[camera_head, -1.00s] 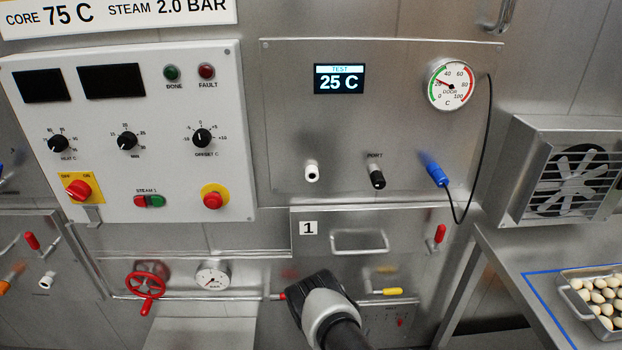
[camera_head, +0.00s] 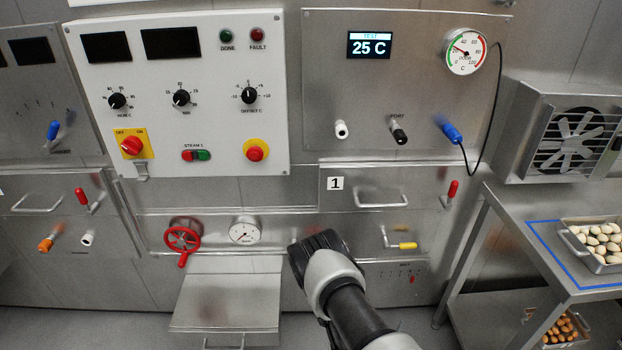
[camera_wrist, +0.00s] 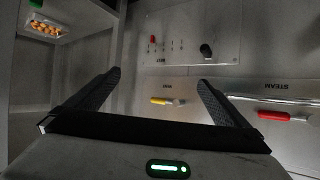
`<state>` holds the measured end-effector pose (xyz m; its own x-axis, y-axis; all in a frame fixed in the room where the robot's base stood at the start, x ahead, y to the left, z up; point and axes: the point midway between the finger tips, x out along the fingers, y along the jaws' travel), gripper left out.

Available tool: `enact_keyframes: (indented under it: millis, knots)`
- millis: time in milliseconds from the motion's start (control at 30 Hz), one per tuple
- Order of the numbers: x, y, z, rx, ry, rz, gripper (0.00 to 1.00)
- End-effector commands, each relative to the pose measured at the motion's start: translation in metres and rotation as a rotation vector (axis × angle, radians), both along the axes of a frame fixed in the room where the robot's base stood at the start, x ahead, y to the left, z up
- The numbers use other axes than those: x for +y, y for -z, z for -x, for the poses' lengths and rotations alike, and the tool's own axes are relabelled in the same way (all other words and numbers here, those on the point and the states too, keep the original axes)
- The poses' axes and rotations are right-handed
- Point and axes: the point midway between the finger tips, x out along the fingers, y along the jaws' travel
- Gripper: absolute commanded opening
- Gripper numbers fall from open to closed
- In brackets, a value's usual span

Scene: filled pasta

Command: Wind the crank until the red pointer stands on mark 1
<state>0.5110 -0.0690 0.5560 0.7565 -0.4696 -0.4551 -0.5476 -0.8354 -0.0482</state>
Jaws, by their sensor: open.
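A small panel with a row of marks (camera_head: 400,271) sits low on the machine front. Its red pointer (camera_head: 411,280) is near the right end in the head view. In the wrist view, which looks upside down, the red pointer (camera_wrist: 152,39) is at the left end of the marks. A dark knob (camera_wrist: 206,50), perhaps the crank's grip, stands on the same panel; my arm hides it in the head view. The mark numbers are too small to read. My gripper (camera_head: 318,247) is open and empty (camera_wrist: 158,80), its fingers apart from the knob.
A yellow-handled lever (camera_head: 406,245) is just above the panel. It also shows between my fingers in the wrist view (camera_wrist: 160,101). A red-handled lever (camera_wrist: 273,115) is at right there. A red handwheel (camera_head: 182,240) and steel shelf (camera_head: 225,300) stand left; a table (camera_head: 545,275) stands right.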

Motion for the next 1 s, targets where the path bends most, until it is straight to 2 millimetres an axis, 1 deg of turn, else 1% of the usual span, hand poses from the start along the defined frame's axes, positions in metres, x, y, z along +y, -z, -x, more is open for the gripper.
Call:
enact_keyframes:
  millis: [33,167,267,367,400,467,500,567,600,667,700,767,800,867,900,967,1000]
  knots:
    - [0.006,-0.008,-0.013,0.007,0.006,-0.027,1.0]
    - [0.024,-0.032,-0.04,0.04,0.008,-0.097,1.0]
    - [0.039,-0.059,-0.063,0.07,0.001,-0.159,1.0]
    - [0.057,-0.096,-0.084,0.11,-0.019,-0.23,1.0]
    - [0.065,-0.115,-0.091,0.127,-0.033,-0.262,1.0]
    - [0.075,-0.144,-0.099,0.153,-0.059,-0.302,1.0]
    - [0.081,-0.163,-0.102,0.17,-0.079,-0.326,1.0]
    - [0.09,-0.194,-0.104,0.195,-0.112,-0.358,1.0]
    - [0.095,-0.214,-0.103,0.211,-0.135,-0.376,1.0]
    - [0.103,-0.245,-0.098,0.236,-0.175,-0.399,1.0]
    - [0.106,-0.265,-0.093,0.253,-0.2,-0.411,1.0]
    - [0.111,-0.295,-0.083,0.276,-0.243,-0.423,1.0]
    - [0.113,-0.314,-0.074,0.29,-0.271,-0.427,1.0]
    - [0.115,-0.342,-0.058,0.313,-0.313,-0.429,1.0]
    - [0.116,-0.359,-0.045,0.329,-0.343,-0.424,1.0]
    - [0.116,-0.383,-0.024,0.353,-0.382,-0.416,1.0]
    - [0.116,-0.397,-0.008,0.369,-0.41,-0.406,1.0]
